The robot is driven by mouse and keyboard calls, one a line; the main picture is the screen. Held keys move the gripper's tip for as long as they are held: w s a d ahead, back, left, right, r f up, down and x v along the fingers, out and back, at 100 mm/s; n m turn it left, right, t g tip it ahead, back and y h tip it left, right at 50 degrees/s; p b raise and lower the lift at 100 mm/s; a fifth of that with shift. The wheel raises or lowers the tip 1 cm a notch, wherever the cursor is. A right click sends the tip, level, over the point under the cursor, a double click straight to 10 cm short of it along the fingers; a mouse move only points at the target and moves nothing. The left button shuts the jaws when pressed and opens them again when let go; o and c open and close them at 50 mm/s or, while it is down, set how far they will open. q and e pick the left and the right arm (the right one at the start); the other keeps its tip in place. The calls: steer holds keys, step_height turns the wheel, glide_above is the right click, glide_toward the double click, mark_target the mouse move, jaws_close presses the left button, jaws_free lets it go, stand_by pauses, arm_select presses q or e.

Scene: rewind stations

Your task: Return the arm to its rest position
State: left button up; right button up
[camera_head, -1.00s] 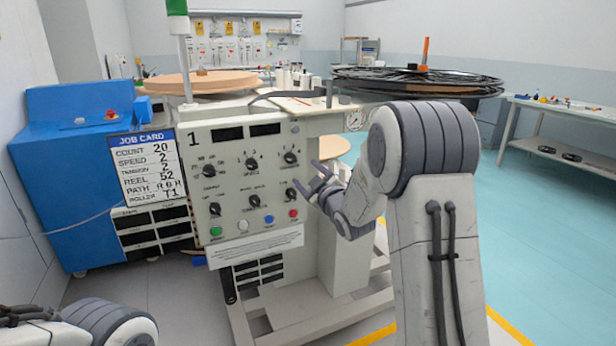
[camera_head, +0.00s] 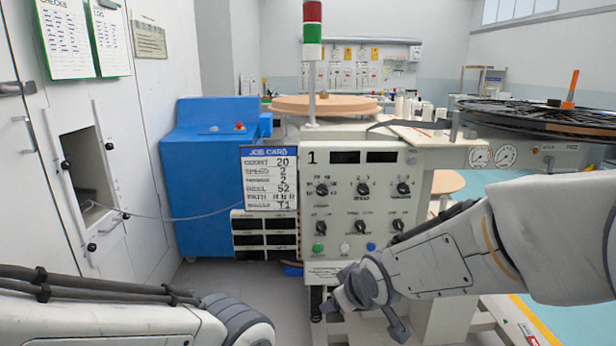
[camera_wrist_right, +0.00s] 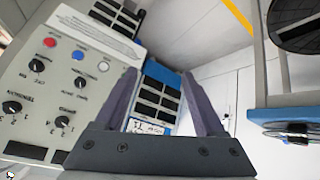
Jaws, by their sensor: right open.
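My right arm (camera_head: 440,262) reaches in from the right, lying across the lower right of the numbered control panel (camera_head: 340,225). Its gripper (camera_head: 362,316) hangs below the panel's bottom edge, with its fingers apart.
A blue cabinet (camera_head: 205,185) stands left of the panel. A white wall with an open hatch (camera_head: 92,180) is at far left. A wooden disc (camera_head: 325,103) and a black reel (camera_head: 540,115) sit on top of the station. Grey floor (camera_head: 235,283) lies clear in front.

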steer(key=s+a+f+g+h, duration=0.2)
steer(key=s+g, duration=0.5)
steer(key=s, duration=1.6)
step_height(320, 180, up, 19)
steer(key=s+p, duration=0.2)
steer(key=p, duration=1.7)
steer(key=shift+f+g+y+p, duration=0.2)
steer(key=shift+g+y+p, duration=0.1)
steer(key=shift+y, duration=0.1)
steer(key=shift+d, duration=0.1)
